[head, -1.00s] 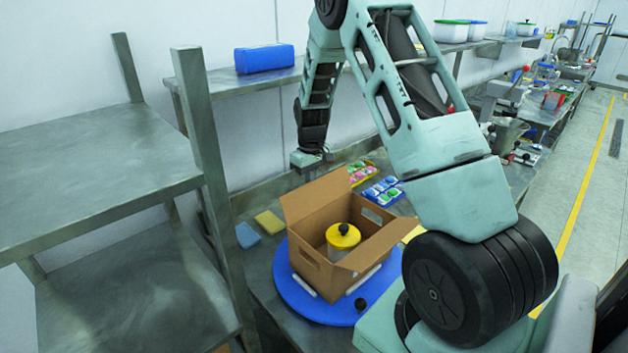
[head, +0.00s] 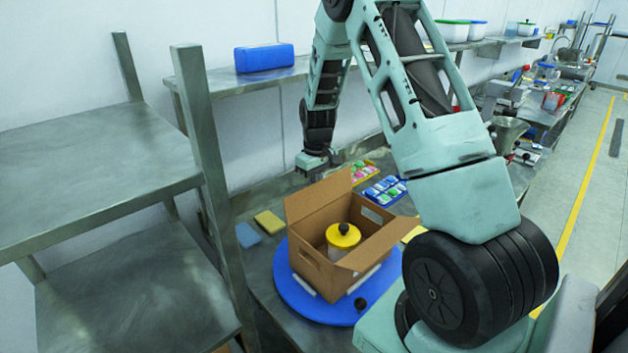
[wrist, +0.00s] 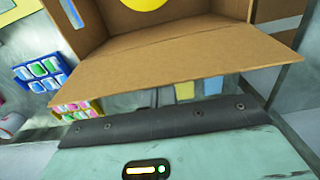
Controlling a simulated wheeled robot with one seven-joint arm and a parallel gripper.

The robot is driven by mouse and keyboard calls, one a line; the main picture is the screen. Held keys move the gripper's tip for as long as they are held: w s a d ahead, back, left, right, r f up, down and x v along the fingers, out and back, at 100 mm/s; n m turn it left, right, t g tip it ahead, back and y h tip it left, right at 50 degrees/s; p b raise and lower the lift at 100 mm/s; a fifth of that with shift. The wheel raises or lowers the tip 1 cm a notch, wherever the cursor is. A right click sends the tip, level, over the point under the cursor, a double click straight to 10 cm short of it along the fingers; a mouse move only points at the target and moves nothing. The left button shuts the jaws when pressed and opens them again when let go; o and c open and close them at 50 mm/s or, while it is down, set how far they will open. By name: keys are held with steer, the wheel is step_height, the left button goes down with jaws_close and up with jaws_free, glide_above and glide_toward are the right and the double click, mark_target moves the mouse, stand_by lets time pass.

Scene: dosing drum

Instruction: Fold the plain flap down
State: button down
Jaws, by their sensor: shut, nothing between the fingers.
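An open brown cardboard box (head: 325,272) stands on a blue round turntable (head: 300,305). Its plain far flap (head: 319,198) stands up, leaning outward. In the wrist view this flap (wrist: 180,62) spans the picture, bare brown with no marking. Another flap (head: 380,243) sticks out at the right, near a pale label inside the box. A jar with a yellow lid (head: 343,236) and black knob sits in the box. My gripper (head: 313,172) is shut and empty, just behind and above the far flap, apart from it as far as I can see. Its fingertips are hard to make out.
Blue (head: 247,235) and yellow (head: 269,221) sponges lie left of the box. Trays of coloured pieces (head: 384,190) lie behind it to the right. A metal shelf rack (head: 100,165) stands at the left. A blue case (head: 264,57) rests on the wall shelf.

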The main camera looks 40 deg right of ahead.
steer(key=s, duration=0.6)
steer(key=shift+s+a+b, duration=0.2)
steer(key=shift+s+b, duration=0.05)
steer(key=shift+b, duration=0.1)
steer(key=shift+f, duration=0.1)
stand_by(0.4)
steer(key=shift+s+f+b, duration=0.7)
steer(key=shift+f+b, duration=0.05)
steer(key=shift+f, duration=0.3)
steer(key=shift+f+b, duration=0.4)
step_height(320, 180, up, 8)
steer(key=p, duration=0.6)
stand_by(0.5)
